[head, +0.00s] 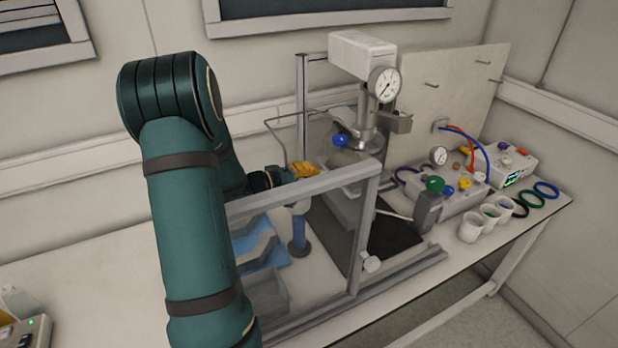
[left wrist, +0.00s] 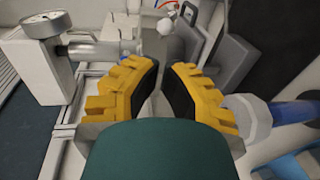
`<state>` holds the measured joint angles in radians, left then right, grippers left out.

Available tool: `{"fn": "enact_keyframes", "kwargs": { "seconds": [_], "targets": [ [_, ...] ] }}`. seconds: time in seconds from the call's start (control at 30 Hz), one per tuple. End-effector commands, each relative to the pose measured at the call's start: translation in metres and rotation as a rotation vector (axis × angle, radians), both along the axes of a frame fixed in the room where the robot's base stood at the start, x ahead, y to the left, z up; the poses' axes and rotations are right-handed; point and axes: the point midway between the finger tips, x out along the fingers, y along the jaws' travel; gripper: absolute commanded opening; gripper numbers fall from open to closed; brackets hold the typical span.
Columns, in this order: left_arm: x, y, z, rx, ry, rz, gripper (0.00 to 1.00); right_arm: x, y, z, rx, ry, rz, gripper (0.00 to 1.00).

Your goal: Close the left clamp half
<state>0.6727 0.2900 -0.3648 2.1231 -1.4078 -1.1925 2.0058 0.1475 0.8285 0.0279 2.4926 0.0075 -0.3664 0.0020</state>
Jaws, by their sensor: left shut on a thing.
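My left gripper (head: 305,170) reaches in from the left behind the grey frame, at the left side of the reactor (head: 352,140). In the left wrist view its yellow fingers (left wrist: 172,82) with black pads stand close together around a small grey part (left wrist: 155,46), which I take to be the left clamp half. That part is mostly hidden between the fingers, and I cannot tell how far the clamp is swung. My right gripper is not in view.
A grey frame (head: 365,230) stands in front of the reactor. A bent metal rod (head: 272,125) is close above my gripper. A valve box (head: 450,195), white cups (head: 472,228) and coloured rings (head: 546,190) are on the right.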

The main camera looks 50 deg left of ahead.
Motion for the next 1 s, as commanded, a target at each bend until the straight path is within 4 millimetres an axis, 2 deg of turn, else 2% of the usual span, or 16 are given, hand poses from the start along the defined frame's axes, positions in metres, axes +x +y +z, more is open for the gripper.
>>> {"fn": "enact_keyframes", "kwargs": {
  "seconds": [0.1, 0.3, 0.5, 0.7, 1.0],
  "targets": [
    [0.024, -0.007, -0.005, -0.001, -0.001, -0.004, 0.0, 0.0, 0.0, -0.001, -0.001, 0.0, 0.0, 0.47],
    [0.06, -0.016, -0.012, 0.001, 0.0, -0.002, 0.0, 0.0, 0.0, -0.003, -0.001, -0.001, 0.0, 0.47],
    [0.084, -0.022, -0.018, -0.001, 0.0, -0.001, 0.0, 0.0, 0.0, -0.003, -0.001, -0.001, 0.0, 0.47],
    [0.093, -0.023, -0.019, -0.001, -0.002, 0.002, 0.0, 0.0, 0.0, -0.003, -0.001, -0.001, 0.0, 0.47],
    [0.094, -0.023, -0.019, -0.001, -0.001, 0.002, 0.0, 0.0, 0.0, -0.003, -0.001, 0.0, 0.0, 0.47]
  ]
}}
